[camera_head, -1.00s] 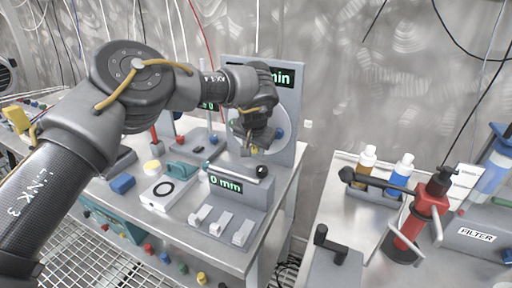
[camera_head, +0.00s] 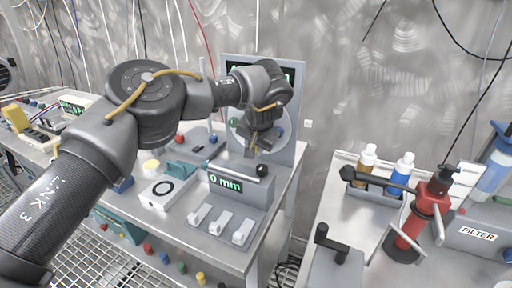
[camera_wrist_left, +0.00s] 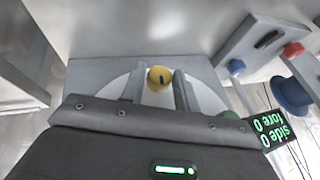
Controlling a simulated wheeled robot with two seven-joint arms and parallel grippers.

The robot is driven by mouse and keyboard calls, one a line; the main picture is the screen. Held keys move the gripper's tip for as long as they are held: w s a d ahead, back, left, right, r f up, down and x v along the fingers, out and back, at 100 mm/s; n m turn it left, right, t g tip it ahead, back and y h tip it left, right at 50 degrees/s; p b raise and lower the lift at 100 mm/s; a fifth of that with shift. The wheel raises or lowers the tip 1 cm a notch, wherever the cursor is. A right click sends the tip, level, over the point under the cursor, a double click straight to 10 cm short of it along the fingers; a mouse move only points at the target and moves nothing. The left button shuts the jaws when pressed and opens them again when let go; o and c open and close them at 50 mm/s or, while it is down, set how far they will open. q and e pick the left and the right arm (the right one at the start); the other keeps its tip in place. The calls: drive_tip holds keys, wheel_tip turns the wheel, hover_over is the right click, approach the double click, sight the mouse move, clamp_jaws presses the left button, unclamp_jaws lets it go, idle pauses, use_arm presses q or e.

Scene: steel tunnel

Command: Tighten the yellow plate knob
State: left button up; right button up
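The yellow knob (camera_wrist_left: 160,77) is a small round cap with a dark slot on the pale round plate (camera_wrist_left: 209,98), seen in the left wrist view. My left gripper (camera_wrist_left: 159,88) is open, with one finger on each side of the knob in that view. I cannot tell whether either finger touches it. In the head view, my left gripper (camera_head: 254,152) is in front of the round plate (camera_head: 240,137) and hides the yellow knob. My right gripper is not in view.
A box with a "0 mm" display (camera_head: 226,183) and a black-ended handle (camera_head: 262,170) stands just below my left gripper. A white block with a black ring (camera_head: 163,188) lies to its left. At right are bottles (camera_head: 404,168) and a red device (camera_head: 433,200).

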use_arm(q)
drive_tip(key=o, duration=0.4)
drive_tip(key=shift+c, duration=0.2)
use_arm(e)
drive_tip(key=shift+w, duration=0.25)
use_arm(q)
drive_tip(key=v, duration=1.1)
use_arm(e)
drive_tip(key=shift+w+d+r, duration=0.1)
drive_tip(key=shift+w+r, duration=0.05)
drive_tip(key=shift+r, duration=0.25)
use_arm(q)
drive_tip(key=shift+a, duration=0.1)
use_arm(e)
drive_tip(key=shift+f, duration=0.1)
